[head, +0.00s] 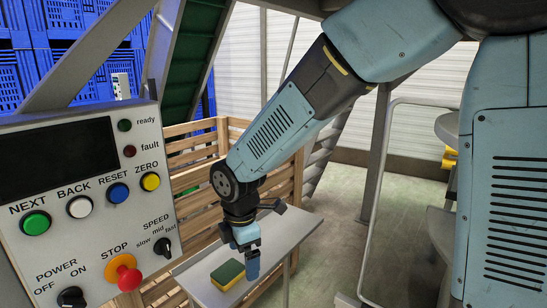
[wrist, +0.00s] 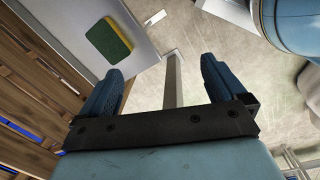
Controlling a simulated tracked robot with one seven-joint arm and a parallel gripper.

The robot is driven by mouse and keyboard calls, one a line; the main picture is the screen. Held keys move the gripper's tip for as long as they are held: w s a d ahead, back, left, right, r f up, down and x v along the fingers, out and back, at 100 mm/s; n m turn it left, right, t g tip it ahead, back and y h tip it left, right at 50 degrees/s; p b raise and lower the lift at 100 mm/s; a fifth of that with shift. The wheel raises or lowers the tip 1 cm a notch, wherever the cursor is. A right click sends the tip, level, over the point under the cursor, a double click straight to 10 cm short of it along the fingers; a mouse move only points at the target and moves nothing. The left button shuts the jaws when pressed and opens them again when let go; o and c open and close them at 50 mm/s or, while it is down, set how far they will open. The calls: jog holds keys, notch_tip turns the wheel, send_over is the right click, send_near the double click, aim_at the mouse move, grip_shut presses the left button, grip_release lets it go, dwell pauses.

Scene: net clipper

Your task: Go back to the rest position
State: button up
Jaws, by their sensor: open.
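My gripper (head: 249,258) hangs at the end of my arm, pointing down over the grey table (head: 191,271) in the head view. In the wrist view my gripper (wrist: 160,85) shows its two blue fingers spread apart with nothing between them. A green and yellow sponge (head: 228,274) lies on the table just left of my gripper in the head view. The sponge also shows in the wrist view (wrist: 109,40), ahead and to the left, apart from the fingers.
A control panel (head: 85,190) with coloured buttons stands at the left. A slatted wooden crate (head: 205,150) is behind the table. Blue crates (head: 65,45) are stacked at the back left. A grey metal post (head: 376,150) stands right of the table. Open floor (head: 405,240) lies at the right.

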jog(key=w+d+r+m+t, duration=0.1)
jog(key=d+r+m, duration=0.55)
jog(key=d, duration=0.35)
jog(key=s+d+r+m+t, duration=0.1)
jog(key=s+d+r+m, duration=0.4)
jog(key=d+m, duration=0.3)
jog(key=s+d+r+m+t, duration=0.2)
jog(key=s+d+r+m, duration=0.3)
jog(key=d+m, duration=0.4)
jog(key=d, duration=0.3)
jog(key=shift+d+r+t, duration=0.2)
jog(key=shift+t, duration=0.1)
